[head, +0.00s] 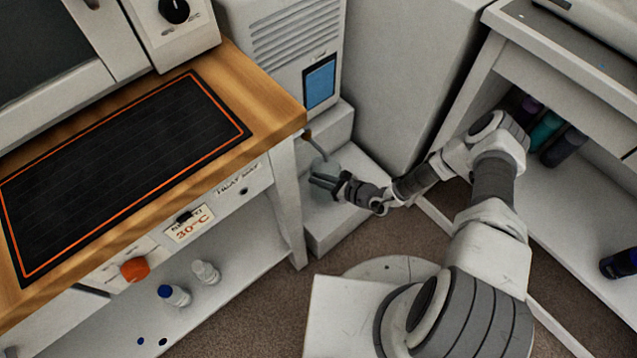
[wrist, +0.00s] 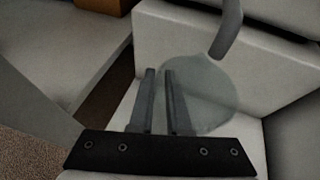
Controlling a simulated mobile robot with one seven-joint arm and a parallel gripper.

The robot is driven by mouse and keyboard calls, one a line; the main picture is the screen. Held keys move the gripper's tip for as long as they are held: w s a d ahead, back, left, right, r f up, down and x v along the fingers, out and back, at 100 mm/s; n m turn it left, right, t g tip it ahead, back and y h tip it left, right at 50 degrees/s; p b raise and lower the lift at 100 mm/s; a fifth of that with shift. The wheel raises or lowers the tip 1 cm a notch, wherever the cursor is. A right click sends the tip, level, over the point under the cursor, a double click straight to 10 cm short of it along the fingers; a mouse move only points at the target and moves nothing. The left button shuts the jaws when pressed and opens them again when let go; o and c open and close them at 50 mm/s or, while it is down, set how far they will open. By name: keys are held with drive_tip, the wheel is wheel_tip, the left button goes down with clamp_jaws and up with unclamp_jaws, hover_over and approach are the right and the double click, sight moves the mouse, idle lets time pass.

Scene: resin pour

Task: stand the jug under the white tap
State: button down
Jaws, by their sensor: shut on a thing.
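The jug (head: 327,165) is pale and see-through, small in the head view at the white cabinet's low step. In the wrist view the jug (wrist: 208,95) shows as a round, cloudy shape over the step, just right of the fingers. My gripper (head: 322,182) is shut on the jug; in the wrist view the two fingers (wrist: 158,73) are close together at its left side, and the gripped part is hard to make out. A grey spout (wrist: 229,28), seemingly the tap, comes down over the jug's upper right edge. Whether the jug's base touches the step is unclear.
The white step (head: 345,218) juts from the vented cabinet (head: 295,40). A wooden bench with a black mat (head: 120,165) is close on the left; its leg (head: 286,200) stands beside the step. A white shelf unit (head: 590,215) with bottles is on the right.

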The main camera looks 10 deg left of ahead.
drive_tip(key=shift+f, duration=0.85)
drive_tip(key=c, duration=0.9)
unclamp_jaws()
drive_tip(key=shift+f, duration=0.1)
drive_tip(key=shift+o, duration=0.2)
